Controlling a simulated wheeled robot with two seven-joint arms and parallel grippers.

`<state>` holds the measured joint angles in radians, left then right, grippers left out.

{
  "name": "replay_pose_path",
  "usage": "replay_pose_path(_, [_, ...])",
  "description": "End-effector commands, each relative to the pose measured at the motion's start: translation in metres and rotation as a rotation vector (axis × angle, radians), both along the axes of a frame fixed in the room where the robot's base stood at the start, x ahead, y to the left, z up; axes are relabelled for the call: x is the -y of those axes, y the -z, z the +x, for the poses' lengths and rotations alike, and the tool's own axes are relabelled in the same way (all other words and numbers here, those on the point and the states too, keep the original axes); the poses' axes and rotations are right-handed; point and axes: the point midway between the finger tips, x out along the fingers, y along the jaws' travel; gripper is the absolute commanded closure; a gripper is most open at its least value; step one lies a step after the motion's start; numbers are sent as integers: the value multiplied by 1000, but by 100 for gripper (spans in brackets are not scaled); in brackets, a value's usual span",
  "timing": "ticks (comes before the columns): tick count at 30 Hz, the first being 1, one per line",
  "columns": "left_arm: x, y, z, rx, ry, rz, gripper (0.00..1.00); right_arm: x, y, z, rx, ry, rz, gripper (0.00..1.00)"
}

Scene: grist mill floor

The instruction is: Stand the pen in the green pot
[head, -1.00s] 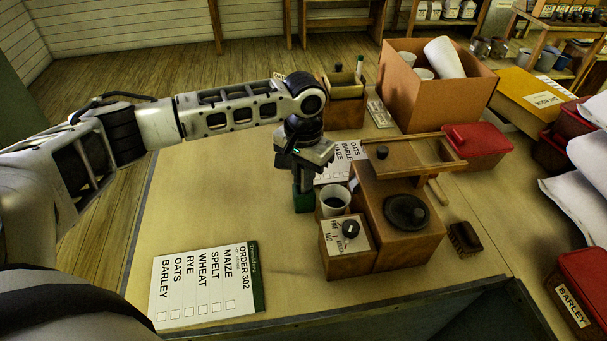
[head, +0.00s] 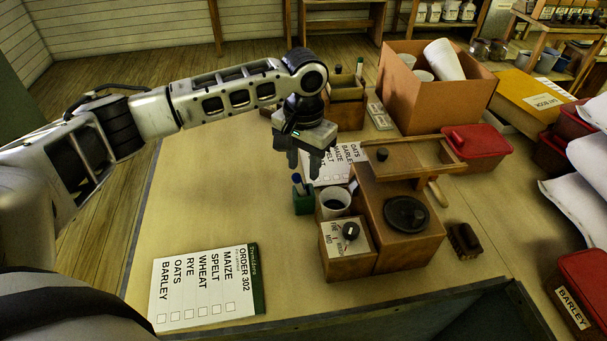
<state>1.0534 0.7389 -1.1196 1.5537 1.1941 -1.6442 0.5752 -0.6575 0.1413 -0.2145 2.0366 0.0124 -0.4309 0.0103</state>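The small green pot (head: 304,204) stands upright on the table, left of the white cup with dark contents. A thin blue pen (head: 297,184) sticks up out of the pot's top, leaning slightly; its lower part is hidden inside the pot. My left gripper (head: 304,170) points down just above the pot and pen. Its two fingers are apart, with nothing visible between them, and it looks clear of the pen. My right gripper is not in view.
The cup (head: 335,202) stands close right of the pot, by the wooden mill box (head: 395,235). An order card (head: 205,287) lies front left. Another card (head: 335,166) lies behind the pot. A wooden holder (head: 347,108) stands behind. The table's left side is clear.

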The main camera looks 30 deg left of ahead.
Motion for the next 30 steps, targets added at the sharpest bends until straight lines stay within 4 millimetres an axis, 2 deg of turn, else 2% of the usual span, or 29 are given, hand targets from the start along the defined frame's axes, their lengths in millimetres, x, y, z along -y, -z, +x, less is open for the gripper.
replay_pose_path(1, [0,-13,1,4,1,-1,63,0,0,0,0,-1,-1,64])
replay_pose_path(6, [0,-47,1,3,1,0,63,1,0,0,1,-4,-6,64])
replay_pose_path(12, [0,-72,0,0,1,-1,63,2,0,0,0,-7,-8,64])
replay_pose_path(17, [0,-77,0,0,0,0,63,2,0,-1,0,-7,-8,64])
replay_pose_path(30, [0,-77,0,-1,0,0,63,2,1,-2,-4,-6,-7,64])
